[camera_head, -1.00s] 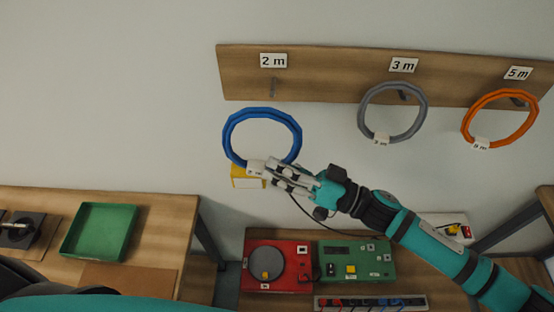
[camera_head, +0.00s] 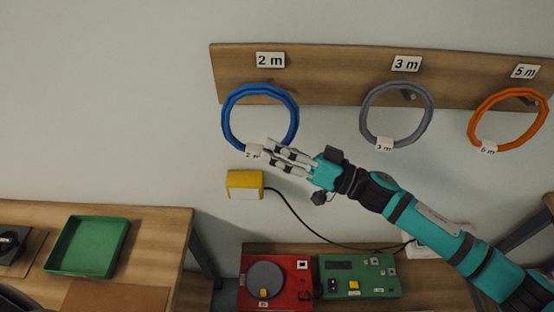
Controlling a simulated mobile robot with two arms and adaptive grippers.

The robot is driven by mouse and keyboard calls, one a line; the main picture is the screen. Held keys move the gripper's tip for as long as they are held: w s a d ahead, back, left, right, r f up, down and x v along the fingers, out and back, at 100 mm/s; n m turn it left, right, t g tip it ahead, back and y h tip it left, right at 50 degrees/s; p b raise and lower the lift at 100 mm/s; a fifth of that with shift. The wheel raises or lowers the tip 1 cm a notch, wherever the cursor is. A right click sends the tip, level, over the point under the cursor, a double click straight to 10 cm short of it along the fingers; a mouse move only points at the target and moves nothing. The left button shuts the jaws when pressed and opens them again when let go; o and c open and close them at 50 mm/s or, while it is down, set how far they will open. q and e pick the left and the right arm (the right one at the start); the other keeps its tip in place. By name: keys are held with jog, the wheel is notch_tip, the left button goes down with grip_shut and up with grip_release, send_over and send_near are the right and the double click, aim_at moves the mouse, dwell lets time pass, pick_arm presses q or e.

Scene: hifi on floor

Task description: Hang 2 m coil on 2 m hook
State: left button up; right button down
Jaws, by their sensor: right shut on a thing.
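The blue 2 m coil (camera_head: 226,112) is upright in front of the wooden hook board (camera_head: 330,75). Its top overlaps the board just below the "2 m" label (camera_head: 270,60). The 2 m hook is mostly hidden behind the top of the coil, so I cannot tell whether the coil rests on it. My right gripper (camera_head: 268,153) is shut on the coil's lower edge by its white tag. My left gripper is not in view.
A grey coil (camera_head: 366,115) hangs under "3 m" and an orange coil (camera_head: 477,118) under "5 m". Below are a yellow box (camera_head: 244,185) with a cable, a red device (camera_head: 290,285), a green device (camera_head: 375,278) and a green tray (camera_head: 88,247) on a table.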

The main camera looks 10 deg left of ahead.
jog(key=w+b, duration=0.1)
jog(key=w+f+b, duration=0.1)
jog(key=w, duration=0.1)
jog(key=w+f+b, duration=0.1)
jog(key=shift+w+a, duration=0.3)
jog(key=shift+a, duration=0.1)
dwell(0.4)
jog(key=shift+f, duration=0.1)
dwell(0.4)
jog(key=c, duration=1.1)
grip_release()
jog(key=shift+a, duration=0.15)
